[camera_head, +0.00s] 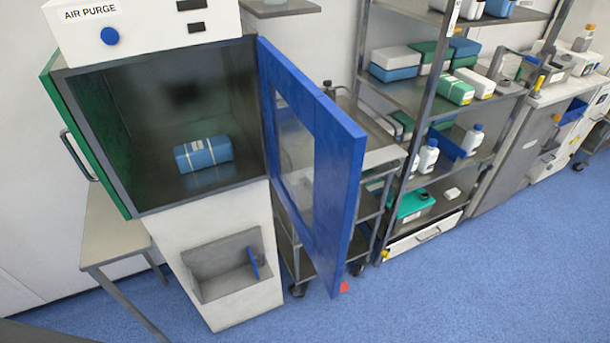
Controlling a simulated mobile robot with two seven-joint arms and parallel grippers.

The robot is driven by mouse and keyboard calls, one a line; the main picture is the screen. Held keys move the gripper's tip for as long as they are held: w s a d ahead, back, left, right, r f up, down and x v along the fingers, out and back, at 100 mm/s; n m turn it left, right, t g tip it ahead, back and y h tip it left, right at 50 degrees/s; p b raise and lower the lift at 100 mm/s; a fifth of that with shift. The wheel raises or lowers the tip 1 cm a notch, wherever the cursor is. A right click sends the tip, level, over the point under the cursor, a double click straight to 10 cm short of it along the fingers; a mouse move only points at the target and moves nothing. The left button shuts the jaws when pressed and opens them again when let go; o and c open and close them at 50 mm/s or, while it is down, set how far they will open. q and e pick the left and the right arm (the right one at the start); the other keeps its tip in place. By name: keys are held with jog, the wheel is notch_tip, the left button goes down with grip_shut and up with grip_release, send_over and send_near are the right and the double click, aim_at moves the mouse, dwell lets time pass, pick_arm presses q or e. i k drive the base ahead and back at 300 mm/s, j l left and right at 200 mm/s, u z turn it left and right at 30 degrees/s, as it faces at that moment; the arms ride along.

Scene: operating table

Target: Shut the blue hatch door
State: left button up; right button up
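The blue hatch door (345,180) stands wide open, swung out to the right of the hatch opening. It has a see-through window (294,155) in its middle. It is hinged at the right edge of the hatch chamber (125,110). A blue package (203,154) with light bands lies inside on the chamber floor. A green door (95,150) with a bar handle (77,155) is on the chamber's left side. Neither of my grippers is in view.
A white box marked AIR PURGE with a blue button (110,36) sits on top of the hatch. A metal cart (370,185) stands behind the blue door, and a shelf rack (412,95) with boxes and bottles stands to the right.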

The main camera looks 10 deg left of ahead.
aim_at(341, 144)
jog(key=i+l, duration=0.15)
jog(key=l, duration=0.25)
jog(key=i+l, duration=0.1)
jog(key=l, duration=0.35)
jog(key=i+l, duration=0.15)
jog(key=l, duration=0.25)
jog(key=i+l+u, duration=0.2)
jog(key=k+l+u, duration=0.1)
jog(key=u, duration=1.25)
jog(key=j, duration=0.55)
jog(key=k+u, duration=0.05)
